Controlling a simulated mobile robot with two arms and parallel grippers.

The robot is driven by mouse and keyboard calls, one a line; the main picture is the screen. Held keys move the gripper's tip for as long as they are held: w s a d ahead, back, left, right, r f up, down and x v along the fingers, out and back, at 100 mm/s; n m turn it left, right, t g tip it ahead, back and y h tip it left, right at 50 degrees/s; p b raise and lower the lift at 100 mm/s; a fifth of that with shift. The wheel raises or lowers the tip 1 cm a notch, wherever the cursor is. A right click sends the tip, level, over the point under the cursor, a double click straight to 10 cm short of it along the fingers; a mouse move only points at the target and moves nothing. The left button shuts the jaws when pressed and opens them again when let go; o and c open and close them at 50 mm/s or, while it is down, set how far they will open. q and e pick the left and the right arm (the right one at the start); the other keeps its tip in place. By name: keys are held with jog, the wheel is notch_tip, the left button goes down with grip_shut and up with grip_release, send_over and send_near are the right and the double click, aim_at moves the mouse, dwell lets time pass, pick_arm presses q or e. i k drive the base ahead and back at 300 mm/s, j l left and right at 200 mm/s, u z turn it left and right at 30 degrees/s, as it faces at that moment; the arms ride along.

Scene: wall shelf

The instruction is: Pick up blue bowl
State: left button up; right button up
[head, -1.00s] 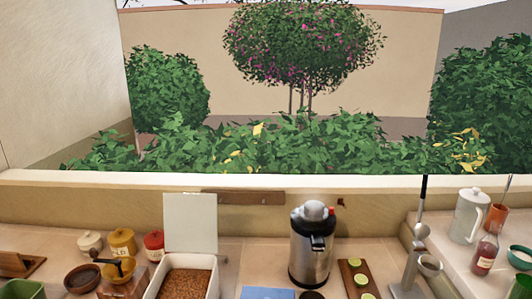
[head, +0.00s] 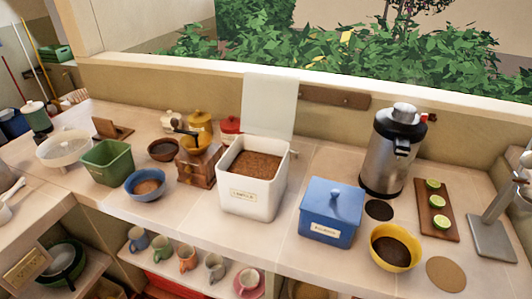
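A blue bowl (head: 146,188) stands on the counter in the head view, left of centre, with brown contents in it. It sits between a green square container (head: 107,163) on its left and a wooden coffee grinder (head: 198,165) on its right, close to the counter's front edge. Neither of my grippers shows in the head view.
A white bin of brown grounds (head: 253,185), a blue lidded box (head: 331,213) and a yellow bowl (head: 394,250) line the front of the counter. A steel dispenser (head: 393,155) stands behind. A lower shelf (head: 140,262) holds several cups.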

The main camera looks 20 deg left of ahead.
aim_at(146, 185)
jog(key=j+u, duration=0.15)
jog(key=u, duration=1.3)
